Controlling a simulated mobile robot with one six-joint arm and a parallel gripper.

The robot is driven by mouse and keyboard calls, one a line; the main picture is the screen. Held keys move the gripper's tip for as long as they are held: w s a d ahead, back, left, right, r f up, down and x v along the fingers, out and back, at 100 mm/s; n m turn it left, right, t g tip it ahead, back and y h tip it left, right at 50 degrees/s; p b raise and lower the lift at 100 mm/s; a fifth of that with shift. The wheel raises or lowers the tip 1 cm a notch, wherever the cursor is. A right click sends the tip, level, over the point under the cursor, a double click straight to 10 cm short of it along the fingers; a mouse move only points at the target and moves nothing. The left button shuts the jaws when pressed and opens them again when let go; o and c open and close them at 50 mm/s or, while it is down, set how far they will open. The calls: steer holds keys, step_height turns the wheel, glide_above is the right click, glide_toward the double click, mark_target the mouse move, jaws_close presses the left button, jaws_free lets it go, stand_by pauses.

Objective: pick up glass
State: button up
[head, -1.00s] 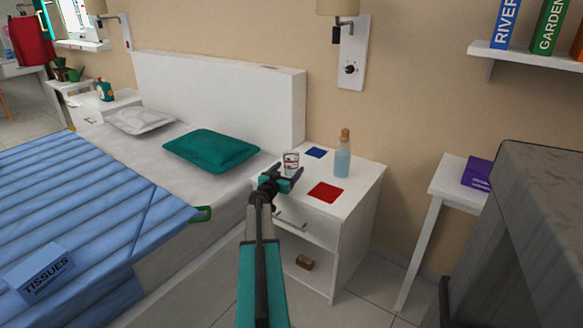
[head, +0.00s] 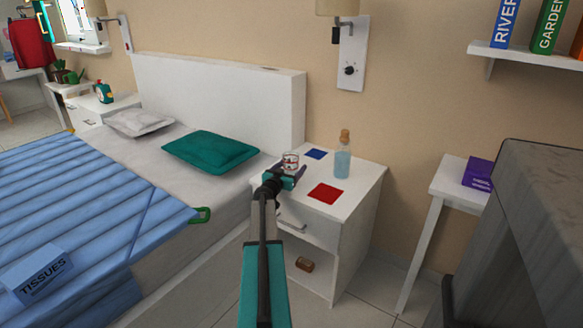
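The glass (head: 290,160) is a small clear tumbler with red markings, upright on the white nightstand (head: 362,183) beside the bed. My gripper (head: 289,173) is at the near side of the glass and hides its lower part. A dark purple-grey finger (head: 301,171) shows at the right of the glass. The other finger is hard to make out. I cannot tell whether the gripper touches the glass or how wide its fingers stand.
A corked blue bottle (head: 343,157) stands right of the glass. A blue square (head: 316,153) and a red square (head: 325,194) lie on the nightstand. The bed with a green pillow (head: 211,150) is at left. A grey block (head: 525,230) fills the right front.

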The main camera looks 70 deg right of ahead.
steer(key=c, duration=1.2)
steer(key=shift+o, duration=0.2)
steer(key=shift+r, duration=0.1)
step_height(320, 180, up, 18)
steer(key=p, duration=0.6)
steer(key=shift+p, duration=0.4)
